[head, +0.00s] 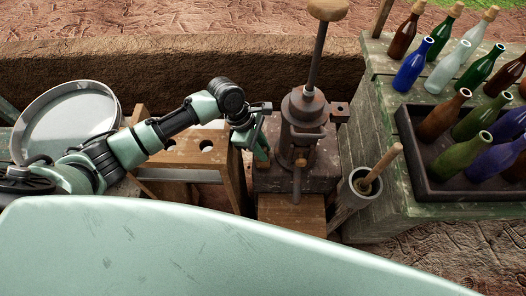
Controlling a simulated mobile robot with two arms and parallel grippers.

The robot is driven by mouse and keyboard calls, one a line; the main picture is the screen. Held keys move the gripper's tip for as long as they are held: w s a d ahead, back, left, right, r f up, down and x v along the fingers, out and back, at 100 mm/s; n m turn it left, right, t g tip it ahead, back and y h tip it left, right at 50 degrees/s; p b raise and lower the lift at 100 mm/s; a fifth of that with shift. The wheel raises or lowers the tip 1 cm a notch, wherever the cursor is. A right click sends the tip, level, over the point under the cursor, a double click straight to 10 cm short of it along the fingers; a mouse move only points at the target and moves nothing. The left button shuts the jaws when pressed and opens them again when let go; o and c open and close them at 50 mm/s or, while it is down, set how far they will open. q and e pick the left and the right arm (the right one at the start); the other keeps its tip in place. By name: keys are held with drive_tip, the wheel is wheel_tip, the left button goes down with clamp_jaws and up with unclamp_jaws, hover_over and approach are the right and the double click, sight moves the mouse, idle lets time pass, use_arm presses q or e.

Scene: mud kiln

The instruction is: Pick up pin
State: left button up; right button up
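A dark metal press (303,125) with a long upright lever stands on a block at the middle. My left gripper (260,154) points down right at the left side of the press, beside its bracket. Whether it touches the press, and whether its fingers are apart or closed, I cannot tell. I cannot pick out a pin with certainty; small parts at the press are partly hidden by the gripper and too small to tell. My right gripper is not in view.
A wooden rack with round holes (188,147) stands left of the press, and a round metal pan (66,122) lies further left. A grey cylinder with a wooden handle (362,188) leans at right. A green table (385,120) holds several bottles and a dark tray (418,158).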

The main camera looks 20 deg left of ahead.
use_arm(q)
clamp_jaws()
drive_tip(key=shift+r, duration=0.1)
drive_tip(key=shift+r, duration=0.3)
wheel_tip(320, 180, up, 25)
drive_tip(key=p, duration=1.3)
idle(0.3)
drive_tip(key=shift+r, duration=0.15)
